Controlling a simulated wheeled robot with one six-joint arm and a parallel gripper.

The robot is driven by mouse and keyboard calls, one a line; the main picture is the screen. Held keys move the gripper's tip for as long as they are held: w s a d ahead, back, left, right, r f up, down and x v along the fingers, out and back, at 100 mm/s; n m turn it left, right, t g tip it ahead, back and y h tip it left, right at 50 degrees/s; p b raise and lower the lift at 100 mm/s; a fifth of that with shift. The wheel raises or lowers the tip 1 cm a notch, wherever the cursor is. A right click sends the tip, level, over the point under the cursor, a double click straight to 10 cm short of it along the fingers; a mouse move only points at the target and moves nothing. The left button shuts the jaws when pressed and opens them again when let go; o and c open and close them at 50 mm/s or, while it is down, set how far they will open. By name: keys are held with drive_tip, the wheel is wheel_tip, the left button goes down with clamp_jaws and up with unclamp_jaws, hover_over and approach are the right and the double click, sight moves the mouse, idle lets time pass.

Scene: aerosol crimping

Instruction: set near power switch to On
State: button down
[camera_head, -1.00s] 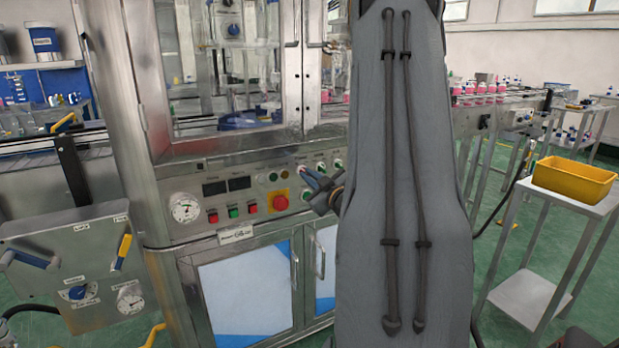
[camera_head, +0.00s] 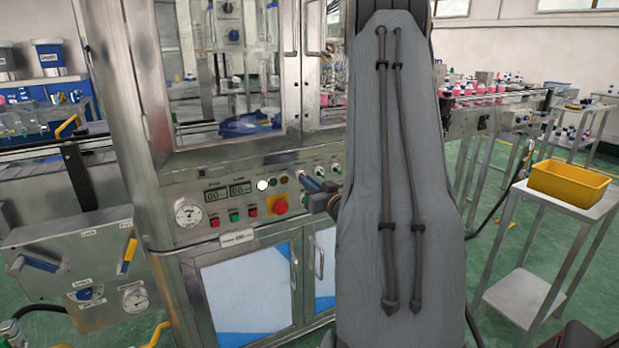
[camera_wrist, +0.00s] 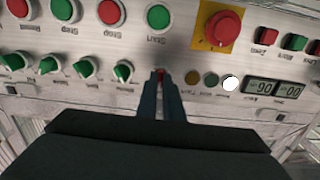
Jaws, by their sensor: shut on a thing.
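The near power switch (camera_wrist: 160,73) shows in the wrist view as a small dark red knob between my fingertips, on the steel panel beside the row of green selector knobs. Most of it is hidden by the fingers, so its exact angle is hard to tell. My gripper (camera_wrist: 160,84) is shut on it. In the head view my gripper (camera_head: 305,179) reaches the panel from the right, and my arm hides part of the panel. A white lamp (camera_wrist: 230,83) near the switch is lit, and the digital displays (camera_wrist: 273,89) show digits.
A red emergency stop (camera_wrist: 223,28) on a yellow plate sits close by. Green selector knobs (camera_wrist: 85,68) and round push buttons (camera_wrist: 158,17) are near the fingers. A yellow bin (camera_head: 570,178) stands on a cart at the right.

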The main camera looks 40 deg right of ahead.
drive_tip(key=m+p, duration=0.3)
drive_tip(key=m, duration=0.2)
drive_tip(key=shift+m, duration=0.3)
idle(0.4)
drive_tip(key=c, duration=1.9)
unclamp_jaws()
drive_tip(key=shift+s, duration=0.1)
drive_tip(key=v, duration=0.7)
drive_tip(key=shift+s, duration=0.35)
drive_tip(key=shift+w+a, duration=0.1)
